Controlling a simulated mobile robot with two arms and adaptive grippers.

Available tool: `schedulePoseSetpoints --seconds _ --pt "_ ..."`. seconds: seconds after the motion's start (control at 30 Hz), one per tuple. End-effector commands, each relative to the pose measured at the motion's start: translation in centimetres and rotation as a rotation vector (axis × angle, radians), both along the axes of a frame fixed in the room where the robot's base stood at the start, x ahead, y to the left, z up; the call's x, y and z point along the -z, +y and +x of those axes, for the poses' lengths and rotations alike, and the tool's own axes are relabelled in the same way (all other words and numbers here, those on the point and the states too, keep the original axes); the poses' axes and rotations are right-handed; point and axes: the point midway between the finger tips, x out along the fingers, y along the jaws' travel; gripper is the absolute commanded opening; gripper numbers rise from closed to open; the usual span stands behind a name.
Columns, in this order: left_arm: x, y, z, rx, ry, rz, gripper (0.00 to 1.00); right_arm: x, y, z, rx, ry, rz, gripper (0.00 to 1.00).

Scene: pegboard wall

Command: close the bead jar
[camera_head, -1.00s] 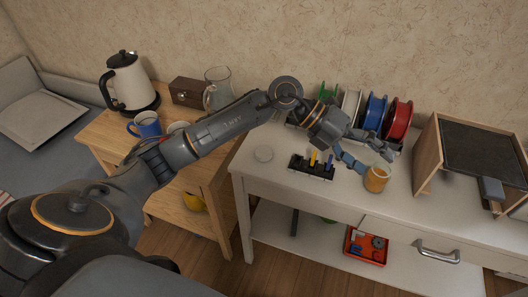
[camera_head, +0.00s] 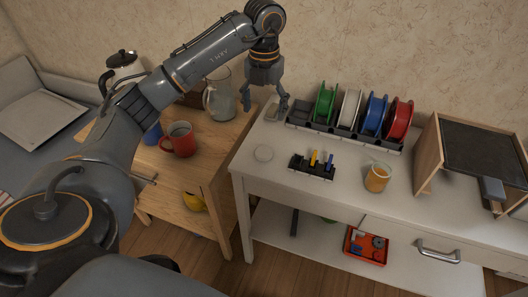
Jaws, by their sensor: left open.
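The bead jar (camera_head: 377,178) is a small clear jar with orange-yellow contents, standing upright on the white table, with no lid seen on it. A flat, pale round disc (camera_head: 263,153), which looks like the jar's lid, lies on the table near its left edge, left of the jar. My left gripper (camera_head: 265,108) points down with its fingers apart, beyond the disc and apart from it, near the back left corner of the table. A small grey thing shows between its fingers, and I cannot tell what it is. My right gripper is out of view.
A black holder (camera_head: 312,169) with coloured pieces stands between disc and jar. A rack of spools (camera_head: 350,109) stands behind. A wooden box with a dark panel (camera_head: 484,150) is at right. A red mug (camera_head: 179,139) and glass pitcher (camera_head: 220,99) stand on the wooden table.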

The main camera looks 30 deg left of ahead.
Motion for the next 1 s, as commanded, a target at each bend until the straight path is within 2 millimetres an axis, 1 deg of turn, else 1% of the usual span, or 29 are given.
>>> schedulePoseSetpoints --seconds 0.07,0.17,0.4,0.5,0.6,0.7,1.0 --pt "0.2 -0.1 0.0 0.001 0.001 -0.001 0.74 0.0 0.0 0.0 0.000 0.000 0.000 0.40" --pt "1.1 -0.1 -0.1 0.001 0.003 -0.001 0.74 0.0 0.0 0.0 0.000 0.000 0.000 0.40" --pt "5.8 -0.1 -0.2 0.001 0.005 -0.002 0.74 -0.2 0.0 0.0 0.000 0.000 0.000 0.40" --pt "7.4 -0.1 -0.1 0.002 0.002 -0.003 0.74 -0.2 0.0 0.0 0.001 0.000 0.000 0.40" --pt "8.3 -0.1 -0.1 0.003 0.001 -0.003 0.74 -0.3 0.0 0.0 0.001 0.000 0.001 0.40" --pt "8.7 -0.1 -0.1 0.003 -0.001 -0.003 0.74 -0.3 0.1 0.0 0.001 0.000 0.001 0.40" --pt "8.8 -0.1 -0.1 0.003 0.000 -0.003 0.74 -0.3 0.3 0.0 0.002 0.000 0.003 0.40"
